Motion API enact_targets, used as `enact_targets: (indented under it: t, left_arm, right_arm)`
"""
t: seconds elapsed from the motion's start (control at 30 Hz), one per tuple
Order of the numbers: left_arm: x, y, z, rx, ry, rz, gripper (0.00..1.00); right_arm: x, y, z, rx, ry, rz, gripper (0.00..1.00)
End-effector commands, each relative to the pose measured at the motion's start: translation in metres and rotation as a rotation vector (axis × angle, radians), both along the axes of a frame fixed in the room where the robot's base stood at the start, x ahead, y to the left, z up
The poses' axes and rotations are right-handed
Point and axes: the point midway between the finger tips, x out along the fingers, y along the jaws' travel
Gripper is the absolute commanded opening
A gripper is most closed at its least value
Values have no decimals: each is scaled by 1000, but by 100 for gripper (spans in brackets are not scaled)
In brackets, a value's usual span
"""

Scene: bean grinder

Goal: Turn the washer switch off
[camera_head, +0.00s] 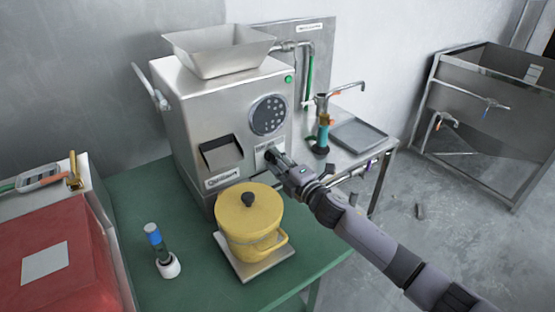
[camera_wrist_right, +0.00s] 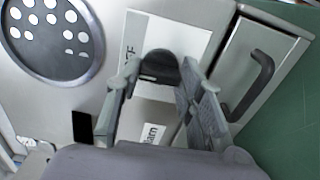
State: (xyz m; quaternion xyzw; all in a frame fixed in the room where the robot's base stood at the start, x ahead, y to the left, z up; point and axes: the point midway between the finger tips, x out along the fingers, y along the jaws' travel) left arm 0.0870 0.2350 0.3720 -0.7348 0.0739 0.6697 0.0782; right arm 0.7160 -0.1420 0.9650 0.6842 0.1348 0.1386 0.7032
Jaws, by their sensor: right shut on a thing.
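A black switch knob (camera_wrist_right: 160,66) sits on a white labelled plate (camera_wrist_right: 188,32) on the front of the grey metal grinder (camera_head: 185,108). In the head view the plate is below the round perforated disc, and my right gripper (camera_head: 275,158) covers much of the knob. In the right wrist view, the fingers of my right gripper (camera_wrist_right: 157,82) are closed on the knob from both sides. Part of the plate's lettering is hidden by the fingers. My left gripper is in neither view.
A yellow lidded pot (camera_head: 247,222) stands on a small scale (camera_head: 244,270) just below my right gripper. A blue-capped bottle (camera_head: 157,246) is on the green table (camera_head: 205,288). A side table with a grey tray (camera_head: 358,134) and a metal sink (camera_head: 480,120) are to the right.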

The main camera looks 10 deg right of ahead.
Motion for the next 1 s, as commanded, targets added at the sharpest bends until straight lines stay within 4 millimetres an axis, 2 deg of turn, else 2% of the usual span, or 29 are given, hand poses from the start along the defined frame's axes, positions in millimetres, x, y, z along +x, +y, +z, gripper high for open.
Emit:
enact_targets:
  t: [0.6, 0.63, 0.9, 1.0]
  left_arm:
    - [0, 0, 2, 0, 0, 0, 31]
    - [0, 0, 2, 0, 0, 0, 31]
    - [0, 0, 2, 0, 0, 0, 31]
    - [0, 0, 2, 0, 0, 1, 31]
  right_arm:
    - [0, 0, -1, 42, 19, -1, 7]
    - [0, 0, -1, 42, 19, 0, 36]
    - [0, 0, -1, 40, 18, 0, 54]
    - [0, 0, -1, 39, 17, 0, 55]
